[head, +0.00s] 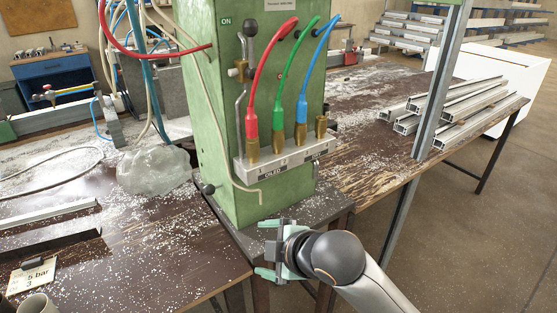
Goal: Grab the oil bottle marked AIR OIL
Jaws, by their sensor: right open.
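I do not see a bottle marked AIR OIL in the head view. My right gripper (268,248) is low in the middle of the picture, in front of the green machine column (233,130) and near the front edge of its dark base. Its two pale green fingertips are apart, with nothing between them. My left gripper is out of the picture.
A crumpled clear plastic bag (155,170) lies on the bench left of the column. A grey manifold (285,158) on the column carries red, green and blue hoses. Aluminium profiles (455,108) are stacked at right. Metal chips litter the wooden bench (150,250).

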